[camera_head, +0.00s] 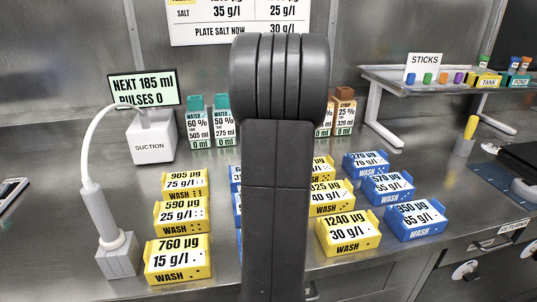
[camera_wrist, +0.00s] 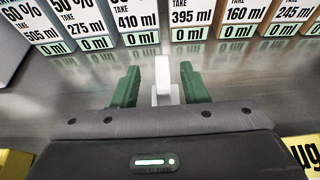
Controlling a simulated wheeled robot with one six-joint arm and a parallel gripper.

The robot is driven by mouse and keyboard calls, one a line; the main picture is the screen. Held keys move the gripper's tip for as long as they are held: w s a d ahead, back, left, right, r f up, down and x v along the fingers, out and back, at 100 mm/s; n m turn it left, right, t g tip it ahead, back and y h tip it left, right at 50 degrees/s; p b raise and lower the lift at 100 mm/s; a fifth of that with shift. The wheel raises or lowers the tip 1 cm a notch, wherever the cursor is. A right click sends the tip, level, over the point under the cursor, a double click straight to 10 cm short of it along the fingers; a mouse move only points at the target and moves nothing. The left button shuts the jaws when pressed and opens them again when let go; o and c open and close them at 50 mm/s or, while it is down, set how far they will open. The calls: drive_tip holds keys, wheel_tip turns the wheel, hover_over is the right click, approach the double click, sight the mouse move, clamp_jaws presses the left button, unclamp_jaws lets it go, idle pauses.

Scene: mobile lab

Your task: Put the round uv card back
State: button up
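I cannot make out a round uv card for certain in either view. My gripper (camera_wrist: 158,85) shows in the wrist view with its two green fingers spread apart. A small white upright piece (camera_wrist: 162,72) on a wider white base stands between the fingers, with a visible gap on each side. I cannot tell what this white piece is. In the head view my own arm covers the middle of the bench and hides the gripper.
Yellow wash blocks (camera_head: 178,260) and blue wash blocks (camera_head: 414,222) stand in rows on the steel bench. A suction stand (camera_head: 153,147) is at left. Labelled cartons (camera_wrist: 190,30) line the back. A raised shelf (camera_head: 410,86) holds coloured sticks.

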drive_tip(key=x, duration=0.4)
drive_tip(key=shift+w+d, duration=0.1)
drive_tip(key=shift+w, duration=0.1)
clamp_jaws()
drive_tip(key=shift+r, duration=0.1)
